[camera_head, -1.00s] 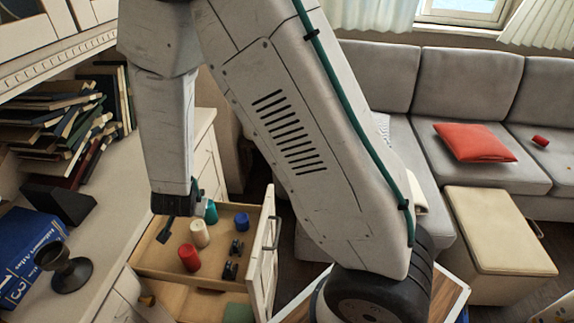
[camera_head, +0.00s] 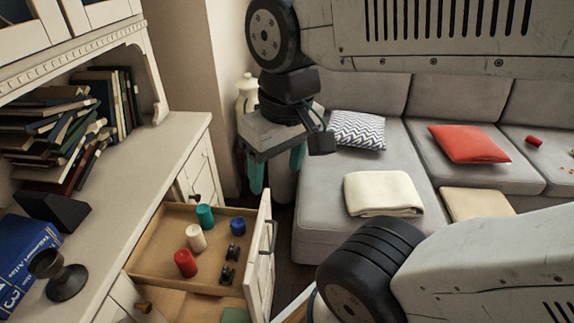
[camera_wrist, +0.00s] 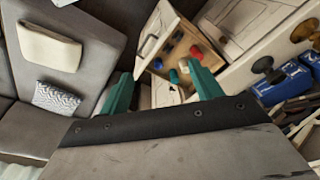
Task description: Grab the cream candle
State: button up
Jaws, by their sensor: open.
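The cream candle (camera_head: 196,238) stands upright in the open drawer (camera_head: 150,262), between a red candle (camera_head: 185,262) and a teal candle (camera_head: 205,216). A blue candle (camera_head: 238,226) stands to their right. My gripper (camera_head: 277,174) is open and empty, with teal fingers pointing down. It is above and to the right of the drawer, apart from the candles. In the wrist view, the cream candle (camera_wrist: 183,66) appears small and distant between my spread fingers (camera_wrist: 163,88).
Small dark objects (camera_head: 229,264) lie in the drawer near the blue candle. The drawer front (camera_head: 259,258) stands up on the right. A cabinet top with a dark goblet (camera_head: 62,273) and books (camera_head: 60,130) is left. A sofa (camera_head: 320,215) stands behind my gripper.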

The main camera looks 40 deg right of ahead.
aim_at(194, 232)
jog(key=u, duration=0.5)
jog(key=k, duration=0.65)
jog(key=u, duration=0.6)
jog(key=i, duration=0.95)
jog(key=z, duration=0.8)
